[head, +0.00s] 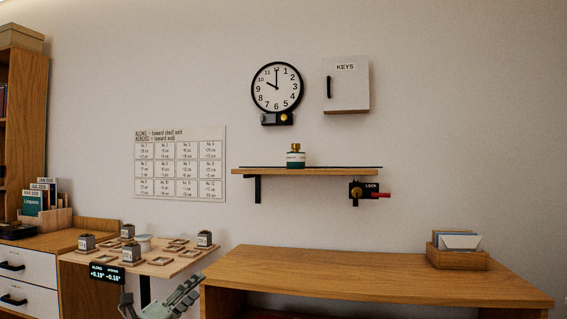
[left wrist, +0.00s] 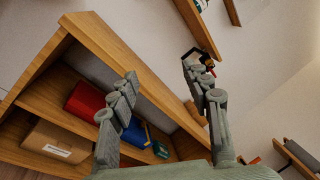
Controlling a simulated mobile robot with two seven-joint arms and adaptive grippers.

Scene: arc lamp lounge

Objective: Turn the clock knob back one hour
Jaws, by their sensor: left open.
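The round black-rimmed clock (head: 277,87) hangs on the wall in the head view, its hands reading about ten o'clock. Under it is a small dark box with a round brass knob (head: 285,118) at its right. My left gripper (head: 190,288) is at the bottom of the head view, well below and left of the clock, apart from it. In the left wrist view its two fingers (left wrist: 160,76) are spread with nothing between them. The clock and knob do not show in that view. My right gripper is in neither view.
Below the clock, a wall shelf (head: 330,171) bears a green bottle (head: 295,157); a lock (head: 362,191) hangs under its right end. A key cabinet (head: 346,84) is right of the clock.

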